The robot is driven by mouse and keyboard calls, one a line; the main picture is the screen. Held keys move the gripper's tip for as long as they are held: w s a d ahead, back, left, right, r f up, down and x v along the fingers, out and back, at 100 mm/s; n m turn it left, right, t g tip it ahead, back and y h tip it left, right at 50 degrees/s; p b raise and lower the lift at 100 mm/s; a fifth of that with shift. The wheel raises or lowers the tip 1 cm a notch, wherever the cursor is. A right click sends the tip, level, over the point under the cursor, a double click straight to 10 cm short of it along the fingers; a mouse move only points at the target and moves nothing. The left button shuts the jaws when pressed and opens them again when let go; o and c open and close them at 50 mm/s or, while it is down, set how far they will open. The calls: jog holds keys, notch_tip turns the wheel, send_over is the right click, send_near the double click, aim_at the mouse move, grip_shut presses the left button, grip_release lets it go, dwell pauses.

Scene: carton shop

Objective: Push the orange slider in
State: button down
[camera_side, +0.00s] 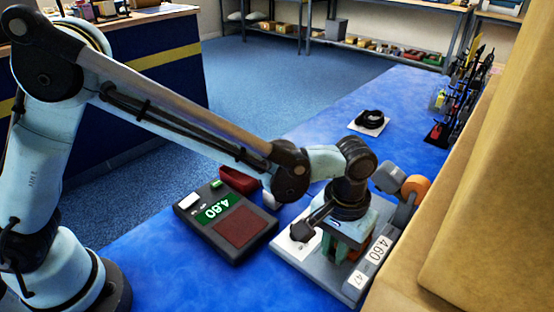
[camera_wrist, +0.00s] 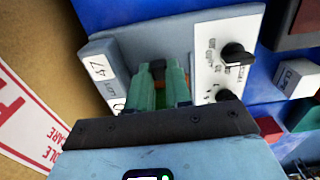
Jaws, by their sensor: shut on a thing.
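A grey device (camera_side: 342,283) with labels reading 4.60 and 47 stands on the blue table. It also fills the upper middle of the wrist view (camera_wrist: 125,45), with a white dial panel (camera_wrist: 216,50) and black knobs. My gripper (camera_side: 347,247) points down onto this device. In the wrist view its two pale green fingers (camera_wrist: 161,72) are close together over the grey housing. A small bit of the orange slider (camera_wrist: 160,86) shows between them, and the gripper is shut on it. Most of the slider is hidden by the fingers, so its travel cannot be read.
A dark meter (camera_side: 225,220) with a green 4.60 display and a red pad is left of the device. An orange round part (camera_side: 416,188) is behind my wrist. A cardboard wall (camera_side: 500,180) stands close on the right. A black coil (camera_side: 371,118) lies farther back; the table between is clear.

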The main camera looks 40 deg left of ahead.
jog(key=shift+w, duration=0.1)
jog(key=w, duration=0.7)
jog(key=shift+w, duration=0.2)
jog(key=c, duration=1)
grip_release()
jog(key=shift+c, duration=0.2)
jog(key=shift+r, duration=0.1)
notch_tip(320, 180, up, 12)
